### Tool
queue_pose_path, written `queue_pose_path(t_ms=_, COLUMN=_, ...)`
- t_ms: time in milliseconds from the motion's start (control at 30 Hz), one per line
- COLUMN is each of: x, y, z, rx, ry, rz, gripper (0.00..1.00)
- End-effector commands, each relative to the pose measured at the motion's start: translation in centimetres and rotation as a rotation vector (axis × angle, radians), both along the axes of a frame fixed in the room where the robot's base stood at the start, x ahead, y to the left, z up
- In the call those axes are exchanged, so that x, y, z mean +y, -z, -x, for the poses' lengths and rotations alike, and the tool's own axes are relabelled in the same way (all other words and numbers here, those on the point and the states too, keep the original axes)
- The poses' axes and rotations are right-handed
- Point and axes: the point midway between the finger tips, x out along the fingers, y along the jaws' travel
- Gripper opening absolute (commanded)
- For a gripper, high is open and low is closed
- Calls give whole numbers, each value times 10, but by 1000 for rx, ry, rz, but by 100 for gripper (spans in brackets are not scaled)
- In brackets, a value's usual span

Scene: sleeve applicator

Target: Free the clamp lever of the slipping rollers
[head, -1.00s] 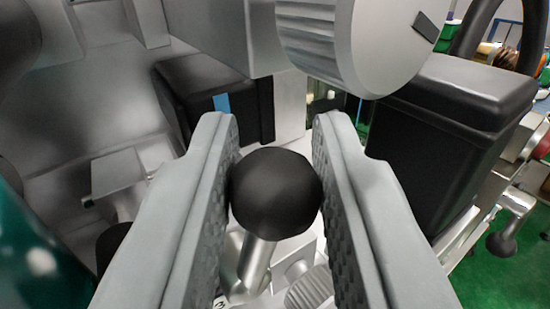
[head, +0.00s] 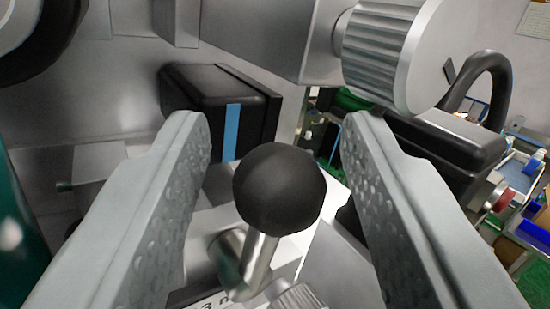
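The clamp lever shows in the head view as a black ball knob (head: 279,189) on a short silver rod (head: 259,262). The rod leans, with the ball at its upper end, and joins a silver block below. My gripper (head: 275,140) is open, with one grey padded finger on each side of the knob. The rollers cannot be made out for certain.
A ribbed silver knob (head: 390,50) stands at the upper right. A black box with a blue stripe (head: 225,110) sits behind the left finger. Another black box (head: 445,140) with a curved black handle is behind the right finger. A dark green cylinder (head: 18,225) is at the left edge.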

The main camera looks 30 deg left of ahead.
Motion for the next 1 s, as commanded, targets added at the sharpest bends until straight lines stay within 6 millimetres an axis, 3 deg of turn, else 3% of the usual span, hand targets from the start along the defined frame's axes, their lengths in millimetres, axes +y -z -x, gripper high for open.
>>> queue_pose_path(t_ms=267, x=-8, y=1, z=12, rx=-2, ry=1, rz=-1, gripper=42)
queue_pose_path(t_ms=1000, x=-74, y=21, z=104, rx=-2, ry=0, rz=0, gripper=42)
